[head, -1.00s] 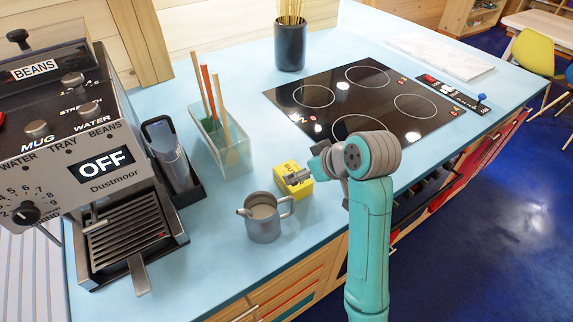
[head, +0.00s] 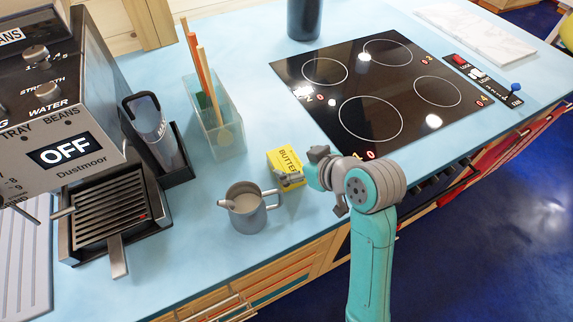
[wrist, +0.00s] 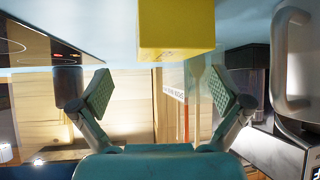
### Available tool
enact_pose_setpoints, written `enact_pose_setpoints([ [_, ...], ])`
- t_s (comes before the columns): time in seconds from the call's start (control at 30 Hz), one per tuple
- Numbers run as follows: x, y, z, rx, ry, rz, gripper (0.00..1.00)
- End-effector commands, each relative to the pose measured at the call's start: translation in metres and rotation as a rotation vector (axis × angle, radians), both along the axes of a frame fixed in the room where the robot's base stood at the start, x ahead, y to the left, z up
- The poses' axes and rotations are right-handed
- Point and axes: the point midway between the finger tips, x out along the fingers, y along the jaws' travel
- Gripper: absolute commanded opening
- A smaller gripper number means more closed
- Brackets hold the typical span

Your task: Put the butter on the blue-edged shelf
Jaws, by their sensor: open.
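The butter (head: 284,162) is a yellow box with dark lettering, upright on the light blue counter between the grey metal jug and the cooktop. My gripper (head: 304,167) is open just to its right in the head view, and one finger overlaps the box's lower front there. In the wrist view the butter (wrist: 176,28) is at the top centre, beyond the spread fingertips of my gripper (wrist: 163,92), with nothing between them. I cannot tell if a finger touches the box. I cannot make out a blue-edged shelf in any view.
The jug (head: 248,208) stands close left of the butter. A clear bin (head: 214,130) with wooden utensils is behind it. The coffee machine (head: 90,150) fills the left. The black cooktop (head: 380,90) lies right.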

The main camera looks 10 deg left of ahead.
Motion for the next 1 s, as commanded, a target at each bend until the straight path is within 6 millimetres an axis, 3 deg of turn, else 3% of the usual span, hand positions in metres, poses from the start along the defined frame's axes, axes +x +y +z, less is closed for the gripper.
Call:
enact_pose_setpoints([
  [0.6, 0.032, 0.035, -0.042, -0.001, 0.001, 0.0, 1.0],
  [0.9, 0.035, 0.038, -0.045, -0.001, 0.001, 0.0, 1.0],
  [0.93, 0.035, 0.038, -0.045, -0.001, 0.001, 0.0, 0.97],
  [1.0, 0.035, 0.038, -0.045, -0.001, 0.001, 0.0, 0.8],
])
